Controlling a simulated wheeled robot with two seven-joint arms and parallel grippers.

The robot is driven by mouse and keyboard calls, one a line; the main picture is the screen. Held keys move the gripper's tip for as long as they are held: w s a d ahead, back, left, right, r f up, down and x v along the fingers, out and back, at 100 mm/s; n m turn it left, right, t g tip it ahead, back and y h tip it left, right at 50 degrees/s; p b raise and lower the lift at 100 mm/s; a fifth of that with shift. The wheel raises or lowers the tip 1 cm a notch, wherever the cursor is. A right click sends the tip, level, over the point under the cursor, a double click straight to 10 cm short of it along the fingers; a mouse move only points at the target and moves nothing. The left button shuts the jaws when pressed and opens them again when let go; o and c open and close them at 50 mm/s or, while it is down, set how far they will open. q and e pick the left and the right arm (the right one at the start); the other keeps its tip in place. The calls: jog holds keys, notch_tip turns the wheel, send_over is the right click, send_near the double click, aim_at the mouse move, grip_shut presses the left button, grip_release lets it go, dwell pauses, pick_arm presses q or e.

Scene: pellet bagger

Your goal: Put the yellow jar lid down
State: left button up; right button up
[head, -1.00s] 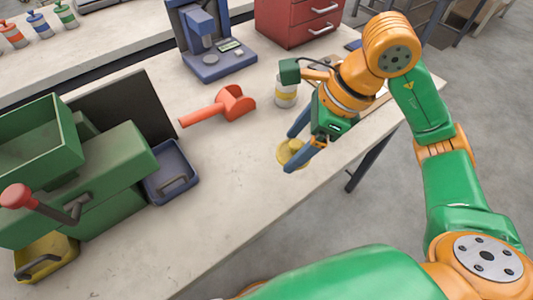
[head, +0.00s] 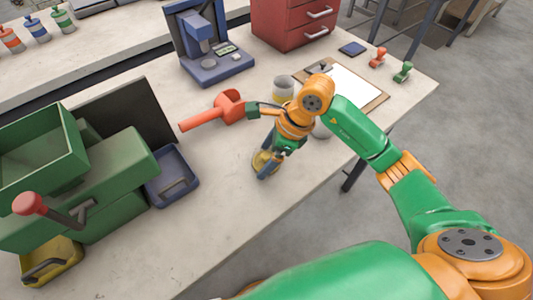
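The yellow jar lid (head: 258,161) is at my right gripper (head: 266,165), low over the bare worktop near its front edge. The fingers point down and stand on either side of the lid, shut on it; they and the wrist hide part of it. I cannot tell whether the lid touches the worktop. A pale jar with a yellow band (head: 283,88) stands upright behind my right gripper, apart from the lid, and its top looks open. My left gripper is out of view.
A red scoop (head: 228,106) lies just behind the gripper. A blue press-like device (head: 215,60), red drawers (head: 290,22) and a clipboard (head: 355,84) stand or lie farther back. A blue tray (head: 172,178) and green machine (head: 105,165) are left. The front worktop (head: 225,220) is clear.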

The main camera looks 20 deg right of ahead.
jog(key=shift+r, duration=0.15)
jog(key=shift+d+r, duration=0.1)
jog(key=shift+r, duration=0.2)
jog(key=v, duration=1.1)
jog(key=shift+r+b, duration=0.25)
jog(key=shift+b, duration=0.15)
jog(key=shift+d, duration=0.15)
